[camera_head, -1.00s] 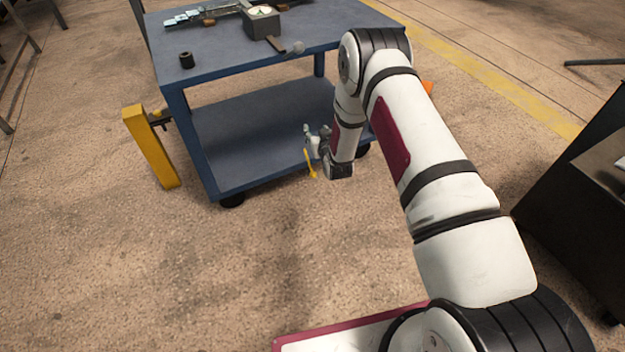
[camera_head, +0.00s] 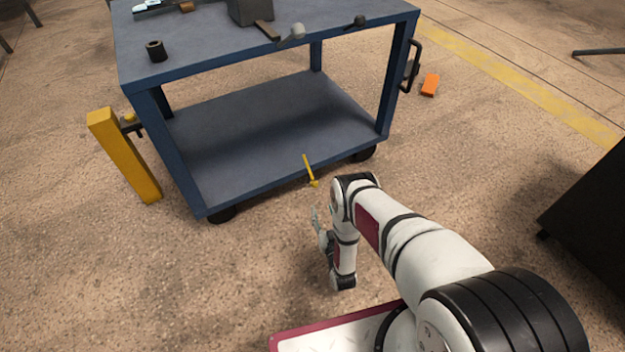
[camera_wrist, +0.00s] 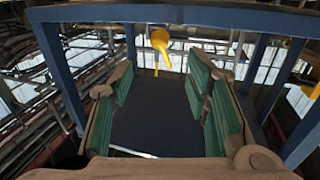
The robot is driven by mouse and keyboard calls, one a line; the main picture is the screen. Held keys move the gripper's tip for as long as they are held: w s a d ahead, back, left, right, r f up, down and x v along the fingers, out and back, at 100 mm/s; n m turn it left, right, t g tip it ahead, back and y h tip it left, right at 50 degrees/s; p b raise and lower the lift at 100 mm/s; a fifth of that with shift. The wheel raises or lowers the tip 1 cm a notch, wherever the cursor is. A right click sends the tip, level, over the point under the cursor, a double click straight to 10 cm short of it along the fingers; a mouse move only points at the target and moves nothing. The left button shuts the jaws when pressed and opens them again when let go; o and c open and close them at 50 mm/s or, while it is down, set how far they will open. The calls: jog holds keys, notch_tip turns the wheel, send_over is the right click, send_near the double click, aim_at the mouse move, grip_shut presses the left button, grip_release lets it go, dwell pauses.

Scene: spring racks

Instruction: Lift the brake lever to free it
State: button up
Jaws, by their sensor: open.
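The yellow brake lever (camera_head: 309,170) is on the front edge of the blue cart's (camera_head: 230,188) lower shelf. It slants down, with its wider end lowest. My gripper (camera_head: 318,218) is just below and in front of the lever, near the floor, and apart from it. In the wrist view the lever (camera_wrist: 160,42) shows ahead, near the top middle, beyond the fingertips. My gripper (camera_wrist: 162,82) is open there, with green pads on both fingers and nothing between them.
A yellow post (camera_head: 125,155) stands at the cart's left leg. An orange block (camera_head: 430,84) lies on the floor to its right. A dark cabinet (camera_head: 590,205) is at the right edge.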

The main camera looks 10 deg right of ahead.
aim_at(315, 186)
jog(key=w+b, duration=0.4)
jog(key=w, duration=0.9)
jog(key=shift+w, duration=0.2)
jog(key=shift+r, duration=0.1)
grip_shut()
